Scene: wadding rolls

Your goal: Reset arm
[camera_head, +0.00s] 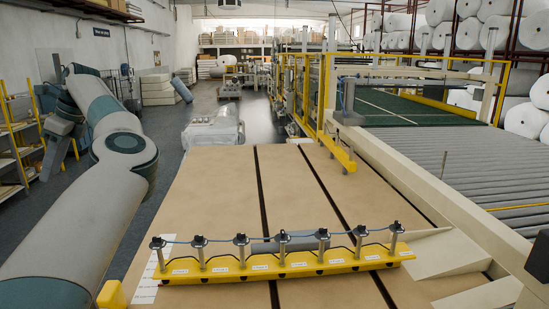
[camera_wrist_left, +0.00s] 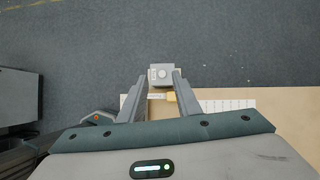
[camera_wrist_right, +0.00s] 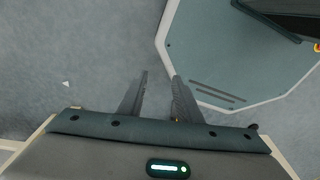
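My left arm comes in from the left in the head view. Its gripper (camera_head: 52,160) is raised at the far left, clear of the table. In the left wrist view its two fingers (camera_wrist_left: 160,85) are apart. A grey block with a pale round knob shows between and beyond the tips (camera_wrist_left: 162,70); I cannot tell its distance, and no grip on it is visible. My right gripper (camera_wrist_right: 160,76) shows in the right wrist view with its fingers apart and nothing between them, above grey floor. I cannot make it out in the head view.
A brown table (camera_head: 210,190) with dark slots bears a yellow bar (camera_head: 280,264) with several upright posts; a grey roll (camera_head: 300,242) lies behind it. A roller conveyor (camera_head: 450,160) stands right. A yellow shelf rack (camera_head: 15,150) is at far left. Floor between is partly free.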

